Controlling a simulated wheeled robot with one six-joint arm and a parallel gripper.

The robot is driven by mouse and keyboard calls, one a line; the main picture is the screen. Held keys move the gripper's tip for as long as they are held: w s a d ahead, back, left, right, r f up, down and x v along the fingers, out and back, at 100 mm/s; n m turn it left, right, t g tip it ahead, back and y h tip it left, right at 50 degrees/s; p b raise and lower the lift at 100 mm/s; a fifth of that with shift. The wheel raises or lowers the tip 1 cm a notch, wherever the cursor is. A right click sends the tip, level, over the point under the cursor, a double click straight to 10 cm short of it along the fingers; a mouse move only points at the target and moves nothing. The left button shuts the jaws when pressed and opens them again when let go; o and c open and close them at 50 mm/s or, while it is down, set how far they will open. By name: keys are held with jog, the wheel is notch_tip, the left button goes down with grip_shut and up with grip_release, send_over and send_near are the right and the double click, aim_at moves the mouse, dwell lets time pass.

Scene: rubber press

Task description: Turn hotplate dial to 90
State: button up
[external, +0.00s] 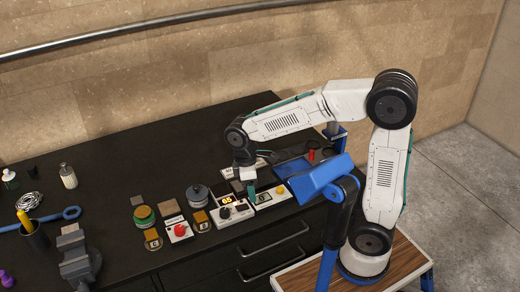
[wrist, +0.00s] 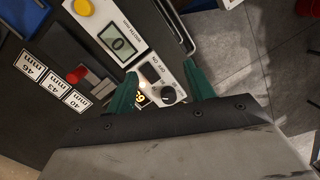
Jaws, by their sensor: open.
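The hotplate control box (external: 232,219) is a white unit near the table's front edge. Its amber display (external: 227,199) seems to read 65. The round black dial (external: 224,213) is in front of the display; it also shows in the wrist view (wrist: 168,96), between my finger lines and close to my gripper's black body. A dark ON/OFF switch (wrist: 152,73) sits beside it. My gripper (wrist: 160,78) is open, its two green fingers spread on either side of the box. In the external view my gripper (external: 252,193) is above the box's right side. I cannot tell whether the fingers touch anything.
A white box with a "0" display marked width mm (wrist: 122,44) and a yellow button (wrist: 83,7) stands beside the hotplate box. Left of it are a red-button box (external: 179,231), jars and a vise (external: 78,258). A blue press arm (external: 325,178) is at right.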

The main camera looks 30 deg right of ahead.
aim_at(225, 210)
jog(key=w+a+n, duration=0.1)
jog(key=a, duration=0.1)
jog(key=w+a+n, duration=0.1)
jog(key=a+n, duration=0.1)
jog(key=a, duration=0.1)
jog(key=w+a+f+n, duration=0.1)
jog(key=a+n, duration=0.1)
jog(key=a, duration=0.1)
jog(key=shift+w+a, duration=0.1)
jog(key=shift+w, duration=0.1)
jog(key=shift+w+a+r+n+t+y, duration=0.2)
jog(key=shift+r+n+t+y, duration=0.15)
jog(key=shift+n, duration=0.25)
jog(key=shift+f, duration=0.15)
jog(key=shift+n, duration=0.3)
jog(key=shift+s+d+f, duration=0.1)
jog(key=shift+s+f, duration=0.05)
jog(key=shift+f, duration=1.8)
jog(key=shift+s+f, duration=0.1)
jog(key=shift+f, duration=1.8)
jog(key=c, duration=1)
